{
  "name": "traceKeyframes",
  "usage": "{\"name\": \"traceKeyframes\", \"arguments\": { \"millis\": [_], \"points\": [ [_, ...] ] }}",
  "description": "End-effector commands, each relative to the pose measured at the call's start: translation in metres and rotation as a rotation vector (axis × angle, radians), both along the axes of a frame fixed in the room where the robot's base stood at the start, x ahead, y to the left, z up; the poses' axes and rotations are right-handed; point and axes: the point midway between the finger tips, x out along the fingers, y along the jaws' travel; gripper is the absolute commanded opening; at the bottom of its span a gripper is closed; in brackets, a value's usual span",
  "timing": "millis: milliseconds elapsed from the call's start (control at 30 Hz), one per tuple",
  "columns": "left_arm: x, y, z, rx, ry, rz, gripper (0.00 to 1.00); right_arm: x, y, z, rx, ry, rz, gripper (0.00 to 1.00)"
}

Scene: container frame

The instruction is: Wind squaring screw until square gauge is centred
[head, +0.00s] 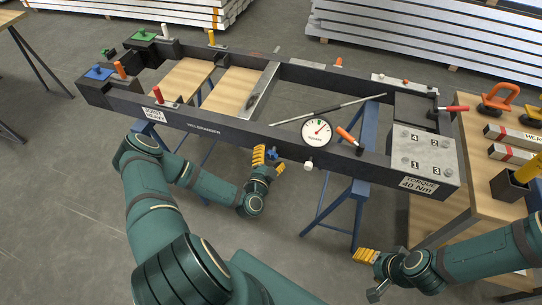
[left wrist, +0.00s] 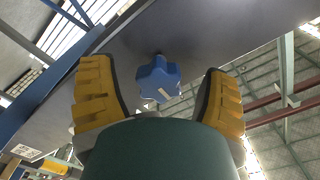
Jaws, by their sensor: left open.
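The square gauge (head: 317,132) is a round white dial on the near long rail, with a green mark and a needle leaning to the upper right; its exact reading is too small to tell. A blue star-shaped knob (head: 271,153), apparently the squaring screw, is on the outer face of that rail, left of the gauge. My left gripper (head: 269,162) is open around the knob. In the left wrist view the knob (left wrist: 158,79) sits between the yellow fingers (left wrist: 157,103), with gaps on both sides. My right gripper (head: 371,268) is at lower right, away from the frame.
The dark frame (head: 222,130) rests on blue trestles (head: 346,208). A white knob (head: 309,165) hangs below the gauge. A torque block (head: 424,152) is on the frame's right end. A wooden table (head: 440,220) stands at right. Floor in front is clear.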

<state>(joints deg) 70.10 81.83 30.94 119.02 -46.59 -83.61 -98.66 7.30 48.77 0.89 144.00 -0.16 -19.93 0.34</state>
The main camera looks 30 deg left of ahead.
Motion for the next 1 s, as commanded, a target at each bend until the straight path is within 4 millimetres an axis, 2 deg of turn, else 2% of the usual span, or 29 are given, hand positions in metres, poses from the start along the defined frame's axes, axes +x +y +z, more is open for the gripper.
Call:
{"name": "traceKeyframes", "arguments": {
  "millis": [367, 400, 567, 600, 1000],
  "points": [
    [0.0057, 0.0013, 0.0001, -0.001, 0.0, 0.001, 0.76, 0.0004, 0.0, -0.0006, 0.0, -0.001, 0.0, 0.59],
    [0.0057, 0.0013, 0.0001, -0.001, 0.0, 0.001, 0.7, 0.0004, 0.0, -0.0006, 0.0, -0.001, 0.0, 0.59],
    [0.0055, 0.0013, 0.0, -0.001, 0.0, 0.001, 0.14, 0.0004, 0.0, -0.0006, 0.0, -0.001, 0.0, 0.59],
    [0.0055, 0.0013, 0.0, -0.001, 0.0, 0.001, 0.08, 0.0004, 0.0, -0.0006, 0.0, -0.001, 0.0, 0.59],
    [0.0058, 0.0013, 0.0002, -0.034, -0.008, 0.0, 0.08, 0.0004, 0.0, -0.0004, 0.0, -0.001, 0.0, 0.59]
  ]
}}
